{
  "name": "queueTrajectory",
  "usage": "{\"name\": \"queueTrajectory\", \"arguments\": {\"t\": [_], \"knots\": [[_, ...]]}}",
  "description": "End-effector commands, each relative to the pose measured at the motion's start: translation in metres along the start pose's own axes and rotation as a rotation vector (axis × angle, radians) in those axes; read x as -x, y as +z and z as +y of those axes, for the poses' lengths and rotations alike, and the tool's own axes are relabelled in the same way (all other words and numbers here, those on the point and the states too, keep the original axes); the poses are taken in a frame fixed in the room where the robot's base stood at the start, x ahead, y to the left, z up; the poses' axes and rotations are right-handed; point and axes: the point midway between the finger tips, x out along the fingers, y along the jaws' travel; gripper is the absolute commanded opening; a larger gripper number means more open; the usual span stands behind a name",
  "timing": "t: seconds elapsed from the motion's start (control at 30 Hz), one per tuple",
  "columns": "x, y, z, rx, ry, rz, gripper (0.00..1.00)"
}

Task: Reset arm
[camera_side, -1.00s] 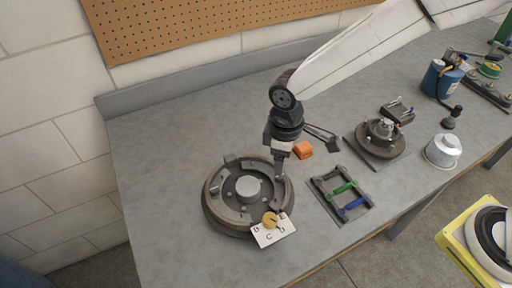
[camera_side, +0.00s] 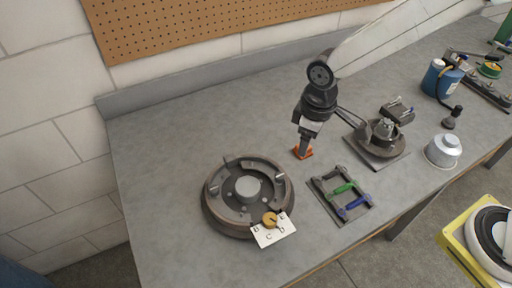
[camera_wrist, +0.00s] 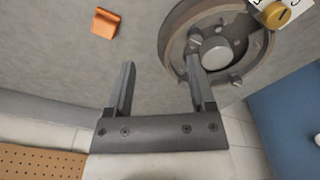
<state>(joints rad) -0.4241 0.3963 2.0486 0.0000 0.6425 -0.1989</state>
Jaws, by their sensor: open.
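My gripper (camera_side: 304,148) is above the grey bench in the side view, in front of the small orange block (camera_side: 301,153), which it partly hides. In the wrist view my gripper (camera_wrist: 160,74) is open, with nothing between its two fingers. The orange block (camera_wrist: 106,24) lies on the bench at the upper left there, apart from the fingers. The round brake drum assembly (camera_side: 211,216) sits on the bench to the left of my gripper. In the wrist view the drum (camera_wrist: 172,40) is at the upper right, and the right fingertip overlaps it in the picture.
A lettered card (camera_side: 270,238) with a yellow knob lies at the drum's front edge. A tray (camera_side: 341,209) with green and blue handles is to the right. A hub (camera_side: 384,133) and a silver can (camera_side: 443,150) stand further right. The bench's left side is clear.

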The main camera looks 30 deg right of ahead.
Motion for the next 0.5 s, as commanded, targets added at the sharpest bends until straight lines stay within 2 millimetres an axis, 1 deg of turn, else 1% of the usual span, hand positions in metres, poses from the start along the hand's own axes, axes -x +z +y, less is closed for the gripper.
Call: {"name": "queueTrajectory", "arguments": {"t": [0.03, 0.17, 0.2, 0.3, 0.4, 0.5], "knots": [[0.004, 0.013, 0.014, -0.056, 0.005, 0.014, 0.7], [0.012, 0.051, 0.043, -0.208, 0.022, 0.055, 0.7], [0.014, 0.063, 0.051, -0.257, 0.027, 0.069, 0.7], [0.018, 0.095, 0.067, -0.374, 0.042, 0.101, 0.7], [0.021, 0.122, 0.077, -0.474, 0.056, 0.129, 0.7], [0.022, 0.144, 0.083, -0.55, 0.067, 0.149, 0.7]]}}
